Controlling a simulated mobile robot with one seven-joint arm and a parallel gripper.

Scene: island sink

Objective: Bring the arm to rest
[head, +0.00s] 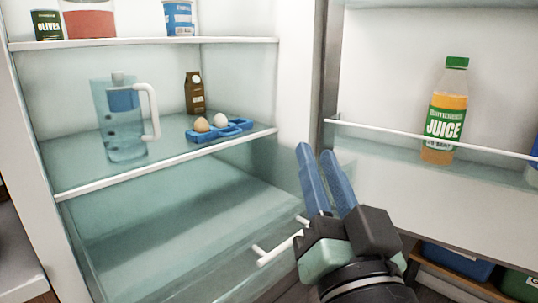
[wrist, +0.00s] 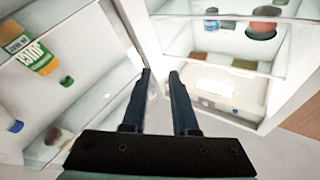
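My gripper (head: 317,152) is in front of the open fridge, near the hinge side between the shelves and the door. It also shows in the wrist view (wrist: 160,73). Its two blue fingers stand apart with nothing between them, so it is open and empty. It points up and toward the fridge, and does not appear to touch anything. Only the wrist end of my arm shows in the head view; the rest is out of frame.
The fridge shelf (head: 72,178) holds a pitcher (head: 124,125), a brown bottle (head: 195,92) and a blue egg tray (head: 236,125) with two eggs. A juice bottle (head: 446,112) stands in the open door's rack (head: 380,138). A drawer handle (head: 278,250) is left of my gripper.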

